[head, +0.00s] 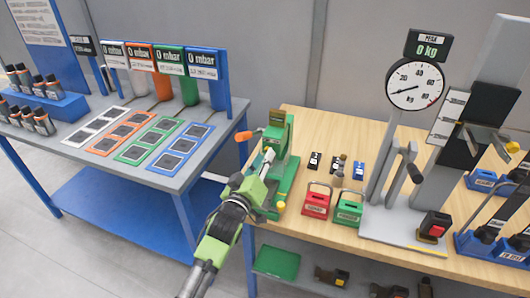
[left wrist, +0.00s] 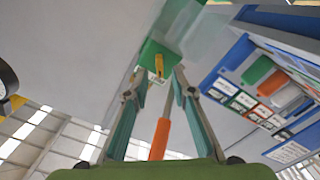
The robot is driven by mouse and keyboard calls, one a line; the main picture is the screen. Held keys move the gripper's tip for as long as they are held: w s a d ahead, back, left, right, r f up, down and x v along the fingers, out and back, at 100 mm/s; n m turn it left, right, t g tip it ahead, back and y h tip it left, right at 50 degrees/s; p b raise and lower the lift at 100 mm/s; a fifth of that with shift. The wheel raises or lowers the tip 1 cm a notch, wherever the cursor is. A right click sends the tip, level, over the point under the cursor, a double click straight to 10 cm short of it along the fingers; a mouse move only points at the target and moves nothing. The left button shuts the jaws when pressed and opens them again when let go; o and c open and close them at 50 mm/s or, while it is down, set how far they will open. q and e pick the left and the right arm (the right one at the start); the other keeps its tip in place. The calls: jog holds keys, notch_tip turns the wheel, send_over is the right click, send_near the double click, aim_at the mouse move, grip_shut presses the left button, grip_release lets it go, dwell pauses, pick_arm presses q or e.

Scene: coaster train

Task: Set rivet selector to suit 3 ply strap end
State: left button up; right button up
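The green press (head: 284,183) stands at the left end of the wooden bench, with an orange-knobbed lever (head: 243,136) on its left. My left gripper (head: 268,154) is in front of the press's upper part. In the left wrist view its two fingers (left wrist: 157,78) are apart with nothing clearly held. Just beyond the fingertips is a green block (left wrist: 152,52) with a yellow pointer-like piece (left wrist: 159,65); I cannot tell whether a finger touches it. An orange handle (left wrist: 160,138) on a grey rod shows between the fingers. Selector markings and any strap end are not readable. My right gripper is not seen.
Small black and blue cards (head: 358,170) lie right of the press, behind a red box (head: 317,200) and a green box (head: 348,206). A dial scale (head: 415,84) stands further right. The grey table (head: 222,128) at left holds coloured mats.

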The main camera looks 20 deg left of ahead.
pick_arm(q)
jog(key=shift+w, duration=1)
grip_shut()
